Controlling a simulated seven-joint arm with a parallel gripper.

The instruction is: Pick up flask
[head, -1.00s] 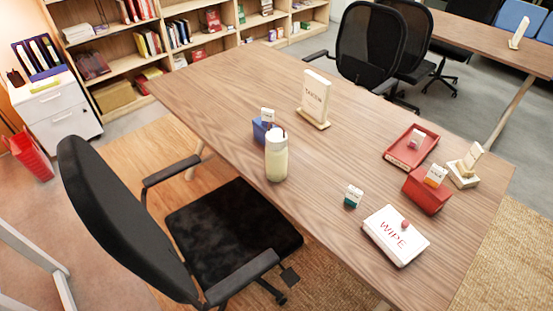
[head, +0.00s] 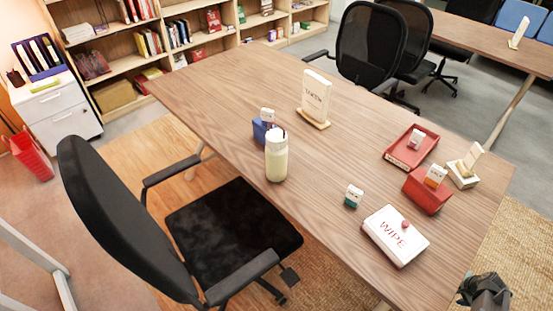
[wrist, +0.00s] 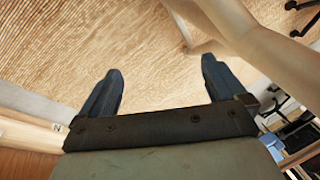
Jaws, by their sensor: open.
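The flask (head: 276,160) is a pale yellow-green bottle with a white cap. It stands upright near the table's front edge, left of the middle, in the head view. A blue block stands close behind it. My gripper (head: 484,288) shows only in part at the bottom right of the head view, beyond the table's edge and far from the flask. In the wrist view my gripper (wrist: 162,95) has its two dark fingers wide apart with nothing between them. The flask is not in the wrist view.
On the wooden table (head: 230,85) stand a white sign (head: 315,98), a blue block (head: 260,130), a small teal-based box (head: 353,195), a white WIPE box (head: 396,236), a red tray (head: 411,148) and a red box (head: 427,190). A black chair (head: 120,215) stands before the flask.

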